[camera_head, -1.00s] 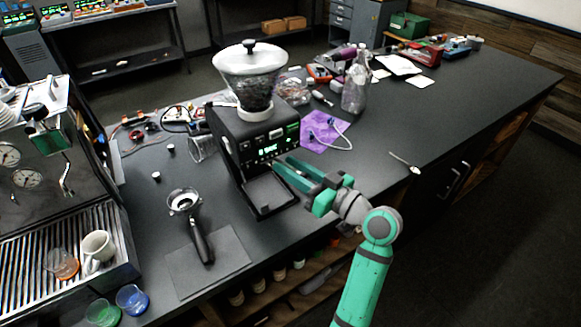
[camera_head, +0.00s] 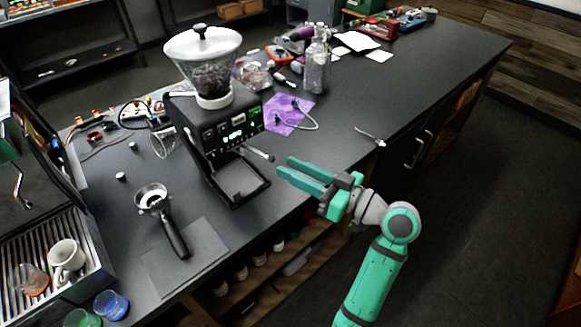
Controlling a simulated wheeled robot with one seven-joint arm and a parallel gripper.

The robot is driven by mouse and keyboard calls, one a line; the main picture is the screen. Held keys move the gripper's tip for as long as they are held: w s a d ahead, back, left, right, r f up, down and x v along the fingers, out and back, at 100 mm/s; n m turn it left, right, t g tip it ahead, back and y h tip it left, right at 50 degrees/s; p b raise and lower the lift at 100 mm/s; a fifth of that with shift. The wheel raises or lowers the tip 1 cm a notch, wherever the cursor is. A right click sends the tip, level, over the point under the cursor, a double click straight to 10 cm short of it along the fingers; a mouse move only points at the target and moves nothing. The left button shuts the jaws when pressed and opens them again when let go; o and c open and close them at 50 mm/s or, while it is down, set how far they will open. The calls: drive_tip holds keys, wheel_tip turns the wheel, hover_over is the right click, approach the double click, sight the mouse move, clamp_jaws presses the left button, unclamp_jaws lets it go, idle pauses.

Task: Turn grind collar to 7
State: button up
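The black coffee grinder (camera_head: 198,125) stands on the dark bench, left of my gripper. Its clear hopper (camera_head: 208,75) holds dark beans under a white lid with a black knob. The pale grind collar (camera_head: 214,100) sits between hopper and body, with a light handle sticking out to the left. Its numbers are too small to read. Green lit displays show on the grinder's front. My green gripper (camera_head: 284,172) is in front and to the right of the grinder, apart from it. Its two fingers are spread and nothing is between them.
A portafilter (camera_head: 172,236) lies on a dark mat (camera_head: 190,262) at left. An espresso machine (camera_head: 62,285) with cups stands at the far left.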

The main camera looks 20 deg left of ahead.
sight(256, 151)
drive_tip(key=c, duration=0.7)
drive_tip(key=shift+s+n, duration=0.3)
drive_tip(key=shift+n, duration=0.2)
drive_tip(key=s+d+r+n+t+h, duration=0.2)
drive_tip(key=s+n+t, duration=0.2)
drive_tip(key=s+n, duration=0.75)
drive_tip(key=w+a+f+n, duration=0.1)
drive_tip(key=w+a+n, duration=0.1)
drive_tip(key=w+a, duration=0.6)
drive_tip(key=shift+w+f+n, duration=0.25)
drive_tip(key=shift+w+n, duration=0.1)
drive_tip(key=shift+w, duration=1.05)
